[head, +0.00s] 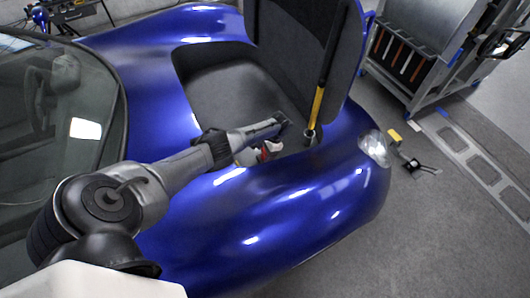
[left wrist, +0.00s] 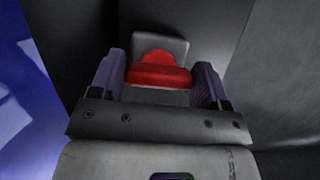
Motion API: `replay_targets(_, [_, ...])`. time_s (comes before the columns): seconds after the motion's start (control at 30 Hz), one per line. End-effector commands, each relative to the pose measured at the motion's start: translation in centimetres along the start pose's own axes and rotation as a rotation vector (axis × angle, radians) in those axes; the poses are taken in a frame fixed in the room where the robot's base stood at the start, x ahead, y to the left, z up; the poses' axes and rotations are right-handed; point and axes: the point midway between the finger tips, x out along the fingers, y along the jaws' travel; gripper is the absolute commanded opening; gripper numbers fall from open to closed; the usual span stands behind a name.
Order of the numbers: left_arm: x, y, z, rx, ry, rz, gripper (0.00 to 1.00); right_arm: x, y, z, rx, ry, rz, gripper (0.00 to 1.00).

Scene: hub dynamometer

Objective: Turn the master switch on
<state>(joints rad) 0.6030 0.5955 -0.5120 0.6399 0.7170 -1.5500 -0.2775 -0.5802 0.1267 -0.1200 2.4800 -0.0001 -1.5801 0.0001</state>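The master switch (left wrist: 158,72) has a red handle on a grey plate in the left wrist view. In the head view its red part (head: 271,148) shows just below my left gripper (head: 268,138), at the edge of the car's open front compartment. In the left wrist view my left gripper (left wrist: 158,66) has its two fingers apart, one on each side of the red handle. The handle fills most of the gap between them; whether the fingers touch it is unclear. My right gripper is in neither view.
The blue car body (head: 300,205) surrounds the compartment (head: 235,90). The raised lid (head: 345,55) stands behind it, with a yellow and black strut (head: 317,105) right of my gripper. A grey tool cart (head: 425,50) stands at the upper right. The floor at the lower right is clear.

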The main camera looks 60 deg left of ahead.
Motion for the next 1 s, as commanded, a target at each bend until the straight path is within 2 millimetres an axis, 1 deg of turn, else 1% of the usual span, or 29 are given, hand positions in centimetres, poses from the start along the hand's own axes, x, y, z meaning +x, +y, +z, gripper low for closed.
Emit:
replay_targets(0.03, [-0.1,0.0,0.0,0.001,0.001,0.000,0.75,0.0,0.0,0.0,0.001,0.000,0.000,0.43])
replay_targets(0.23, [0.0,0.0,0.0,-0.001,0.000,0.000,0.94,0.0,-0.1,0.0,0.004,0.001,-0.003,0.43])
replay_targets(0.47, [0.0,0.0,0.0,-0.002,0.000,0.000,0.94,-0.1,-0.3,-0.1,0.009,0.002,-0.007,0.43])
replay_targets(0.57, [-0.6,0.0,0.0,-0.002,0.001,0.000,0.94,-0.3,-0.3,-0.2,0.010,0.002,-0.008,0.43])
replay_targets(0.67, [-1.9,0.0,0.1,-0.002,0.001,0.001,0.94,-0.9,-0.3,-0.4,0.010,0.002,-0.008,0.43])
replay_targets(1.0, [-8.7,0.0,0.1,-0.002,0.003,0.000,0.94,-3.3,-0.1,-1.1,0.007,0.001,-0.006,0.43])
